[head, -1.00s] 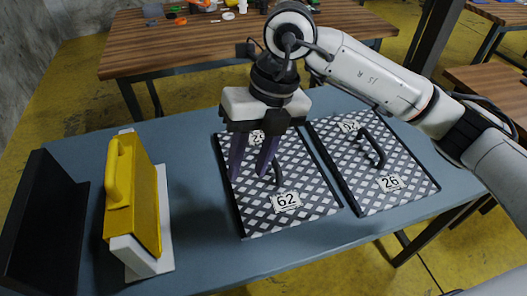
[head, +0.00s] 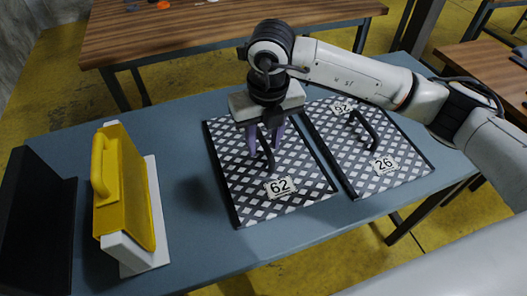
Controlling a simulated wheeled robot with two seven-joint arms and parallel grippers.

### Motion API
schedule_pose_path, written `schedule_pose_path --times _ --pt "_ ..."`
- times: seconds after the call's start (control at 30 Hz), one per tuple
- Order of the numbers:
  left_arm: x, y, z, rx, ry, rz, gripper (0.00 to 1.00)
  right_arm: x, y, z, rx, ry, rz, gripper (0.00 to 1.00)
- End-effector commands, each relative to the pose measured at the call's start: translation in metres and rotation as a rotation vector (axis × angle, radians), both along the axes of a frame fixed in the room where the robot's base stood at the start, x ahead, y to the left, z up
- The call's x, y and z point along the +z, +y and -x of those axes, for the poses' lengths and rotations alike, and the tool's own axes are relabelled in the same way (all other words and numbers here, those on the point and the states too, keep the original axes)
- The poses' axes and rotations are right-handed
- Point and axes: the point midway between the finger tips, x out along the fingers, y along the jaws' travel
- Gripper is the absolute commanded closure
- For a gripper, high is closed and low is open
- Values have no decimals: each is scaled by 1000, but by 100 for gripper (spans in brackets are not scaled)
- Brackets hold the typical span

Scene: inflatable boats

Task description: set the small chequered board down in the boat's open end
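Two black-and-white chequered boards lie flat on the blue-grey table. The left board (head: 236,189), labelled 62, has a dark curved handle (head: 269,160). The right board (head: 340,130), labelled 26, has a similar handle (head: 366,129). I cannot tell which is the small one, as they look close in size. My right gripper (head: 265,151) points down over the left board, its purple fingers apart on either side of the upper part of the handle. The fingers hide some of the board; contact is unclear. My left gripper is out of view. I see no clear boat.
A yellow handled panel (head: 131,190) on a white stand (head: 155,225) is upright at the left of the table (head: 190,265). A black angled piece (head: 35,225) stands beside it. A wooden table (head: 200,40) with small items is behind. Bare tabletop lies left of the boards.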

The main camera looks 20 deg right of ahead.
Motion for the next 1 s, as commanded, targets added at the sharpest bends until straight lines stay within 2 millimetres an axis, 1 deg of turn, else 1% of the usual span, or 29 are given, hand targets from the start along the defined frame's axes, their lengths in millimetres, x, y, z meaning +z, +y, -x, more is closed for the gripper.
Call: schedule_pose_path --times 0.07,0.27,0.3,0.37,0.4,0.5,0.87,1.0 --pt "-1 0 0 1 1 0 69 -4 0 0 1 0 0 66" --pt "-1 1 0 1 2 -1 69 -5 0 -1 1 -1 -1 66" --pt "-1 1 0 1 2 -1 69 -5 1 -1 1 -1 -1 69" --pt "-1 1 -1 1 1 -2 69 -5 1 -1 1 -1 -1 79" --pt "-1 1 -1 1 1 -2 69 -5 1 -1 1 -1 -1 86" --pt "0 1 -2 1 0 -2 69 -5 1 -1 2 -1 -1 100" --pt "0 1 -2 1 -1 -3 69 -2 1 -1 1 -5 -3 100" --pt "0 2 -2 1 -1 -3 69 6 1 -2 1 -6 -3 100"
